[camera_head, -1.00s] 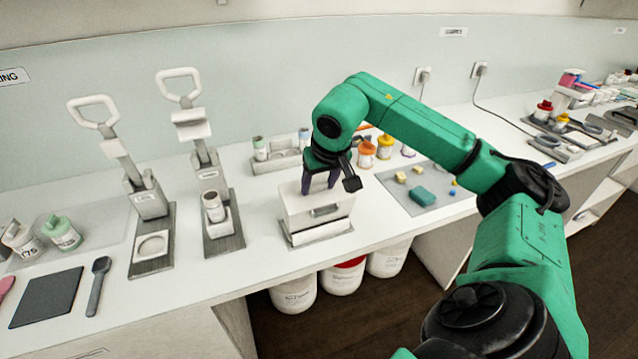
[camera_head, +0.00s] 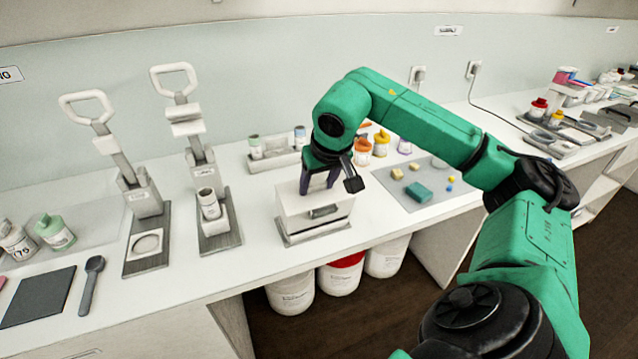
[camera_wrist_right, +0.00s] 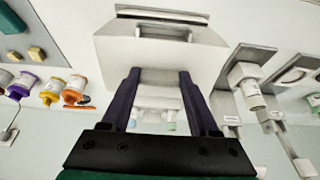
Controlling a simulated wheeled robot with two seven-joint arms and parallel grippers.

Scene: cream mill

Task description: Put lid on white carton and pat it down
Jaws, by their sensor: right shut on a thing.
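The white carton (camera_head: 326,229) is a boxy white body on a grey base near the front edge of the bench, with a grey handle slot on its front. It also fills the top of the right wrist view (camera_wrist_right: 195,62). My right gripper (camera_head: 320,187) points down onto its top. In the right wrist view its two dark purple fingers (camera_wrist_right: 158,82) stand on either side of a narrow white piece. That piece looks like part of the lid, but I cannot make out a seam between lid and carton. My left gripper is not in view.
A grey mat (camera_head: 420,200) with a teal block lies to the right. Orange-lidded jars (camera_head: 362,150) stand behind. White bins (camera_head: 291,293) sit below the bench.

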